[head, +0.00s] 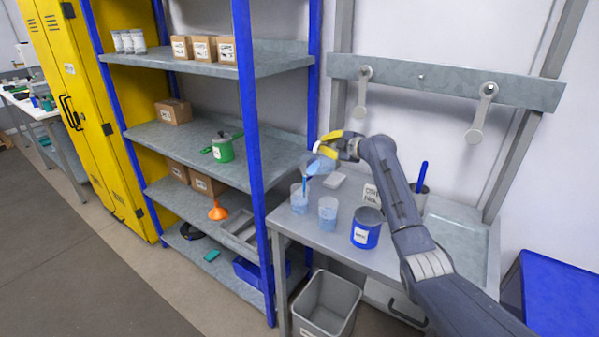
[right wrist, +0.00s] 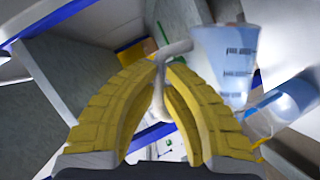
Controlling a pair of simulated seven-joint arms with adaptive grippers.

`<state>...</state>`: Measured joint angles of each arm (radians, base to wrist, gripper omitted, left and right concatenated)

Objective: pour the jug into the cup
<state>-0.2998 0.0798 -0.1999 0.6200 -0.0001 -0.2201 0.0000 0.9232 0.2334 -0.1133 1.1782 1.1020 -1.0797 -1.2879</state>
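My right gripper (head: 322,148) has its yellow fingers closed on the handle of a clear graduated jug (head: 323,162). In the right wrist view the pale handle runs between the fingertips (right wrist: 163,62), and the jug's body with dark markings (right wrist: 224,62) is beside them. The jug is tilted above the table, and blue liquid (head: 306,180) runs from it down toward a clear cup (head: 299,203). That cup holds blue liquid. A second clear cup (head: 328,212) with blue contents stands to its right. My left gripper is out of view.
A blue tin (head: 366,231) and a holder with a blue stick (head: 421,187) stand on the grey table (head: 325,245). A blue-posted shelf (head: 266,200) is close on the left. A grey bin (head: 325,303) stands below.

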